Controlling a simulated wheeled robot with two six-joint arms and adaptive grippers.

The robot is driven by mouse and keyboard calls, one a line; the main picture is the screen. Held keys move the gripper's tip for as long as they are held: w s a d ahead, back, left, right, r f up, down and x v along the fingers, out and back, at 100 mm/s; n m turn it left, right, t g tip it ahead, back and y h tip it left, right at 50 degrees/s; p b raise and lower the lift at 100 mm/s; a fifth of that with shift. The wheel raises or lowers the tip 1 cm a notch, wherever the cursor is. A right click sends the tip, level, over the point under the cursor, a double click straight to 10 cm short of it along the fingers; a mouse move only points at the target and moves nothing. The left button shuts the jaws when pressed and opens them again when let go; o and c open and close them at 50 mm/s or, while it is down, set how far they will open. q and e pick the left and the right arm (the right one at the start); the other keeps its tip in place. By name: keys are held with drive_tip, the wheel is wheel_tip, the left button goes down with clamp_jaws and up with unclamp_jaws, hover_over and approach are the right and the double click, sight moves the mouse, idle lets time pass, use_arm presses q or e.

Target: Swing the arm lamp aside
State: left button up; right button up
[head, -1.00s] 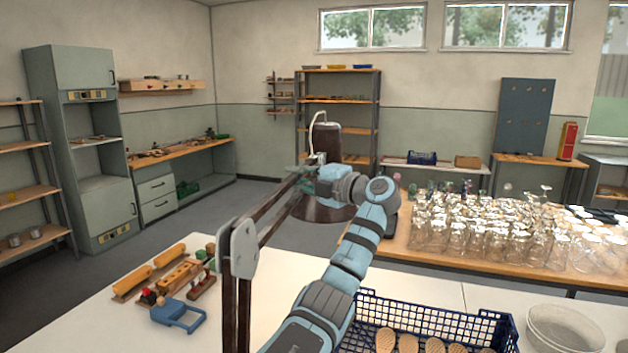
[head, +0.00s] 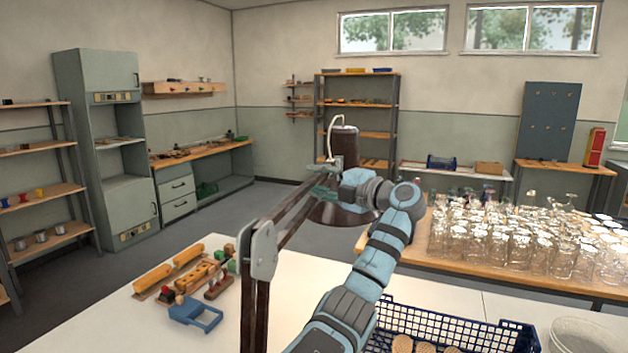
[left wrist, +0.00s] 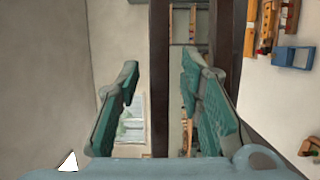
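The dark brown arm lamp has an upright post (head: 255,315), a grey elbow plate (head: 263,250), a pair of parallel bars running up and away, and a dark shade (head: 336,212) at the far end. My left gripper (head: 324,186) is at the far end of the bars, beside the shade, and partly covers it. In the left wrist view my two teal finger pads (left wrist: 160,110) stand apart. One dark bar (left wrist: 159,60) runs between them, with visible gaps on both sides; the other bar passes behind the right finger. My right gripper is not in view.
On the white table (head: 130,318) lie wooden parts (head: 182,277) and a blue frame (head: 196,313) at left. A blue basket (head: 455,330) and a clear tub (head: 583,335) stand at the front right. Many glasses (head: 520,240) crowd the wooden table behind.

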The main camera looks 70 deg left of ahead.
use_arm(q)
drive_tip(key=v, duration=1)
drive_tip(key=shift+d, duration=0.4)
drive_tip(key=shift+a, duration=0.15)
drive_tip(key=shift+w+r, duration=0.1)
